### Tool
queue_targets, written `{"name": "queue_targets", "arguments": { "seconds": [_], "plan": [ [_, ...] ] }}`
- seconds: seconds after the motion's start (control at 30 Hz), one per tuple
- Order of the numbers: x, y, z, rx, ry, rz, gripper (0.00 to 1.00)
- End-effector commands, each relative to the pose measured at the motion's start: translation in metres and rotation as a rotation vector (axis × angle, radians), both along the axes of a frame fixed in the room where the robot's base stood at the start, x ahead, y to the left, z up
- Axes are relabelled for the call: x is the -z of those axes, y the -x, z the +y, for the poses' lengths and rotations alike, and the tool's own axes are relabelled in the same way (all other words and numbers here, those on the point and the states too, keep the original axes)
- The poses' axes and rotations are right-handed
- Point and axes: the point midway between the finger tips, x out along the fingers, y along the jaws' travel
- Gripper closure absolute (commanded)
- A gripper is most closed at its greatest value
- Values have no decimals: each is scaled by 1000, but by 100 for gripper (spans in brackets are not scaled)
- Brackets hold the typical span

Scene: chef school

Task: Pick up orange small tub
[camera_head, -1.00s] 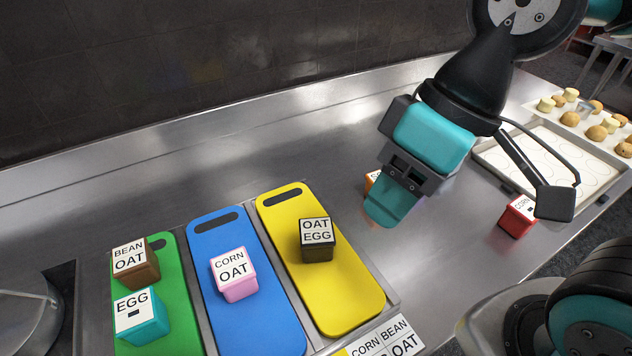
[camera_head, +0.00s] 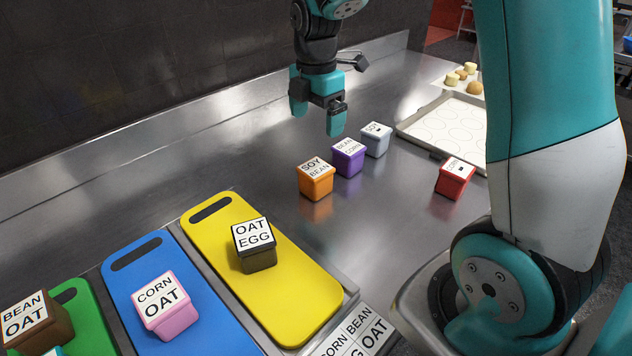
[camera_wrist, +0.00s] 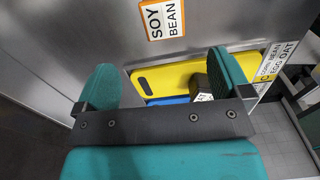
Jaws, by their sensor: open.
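The orange small tub (camera_head: 315,181) stands upright on the steel counter, with a white lid label reading SOY BEAN. It is right of the yellow board and touches or nearly touches a purple tub. My gripper (camera_head: 316,117) is open and empty, above and behind the orange tub in the head view, clear of it. In the wrist view the orange tub (camera_wrist: 161,19) shows at the top, beyond the open fingers (camera_wrist: 168,85), partly cut by the frame edge.
Purple (camera_head: 348,158) and grey (camera_head: 375,138) tubs stand in a diagonal row behind the orange one. A red tub (camera_head: 454,179) stands to the right. A dark tub (camera_head: 255,245) sits on the yellow board (camera_head: 295,290). A pink tub (camera_head: 165,304) sits on the blue board. A baking tray (camera_head: 447,124) lies behind.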

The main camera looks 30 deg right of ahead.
Motion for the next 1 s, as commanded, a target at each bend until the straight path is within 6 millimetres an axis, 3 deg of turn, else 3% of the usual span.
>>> {"name": "queue_targets", "arguments": {
  "seconds": [0.4,0.67,1.0],
  "plan": [
    [89,2,0,3,-1,5,4],
    [110,2,2,2,-2,3,4],
    [155,5,6,3,-2,2,4]
  ]
}}
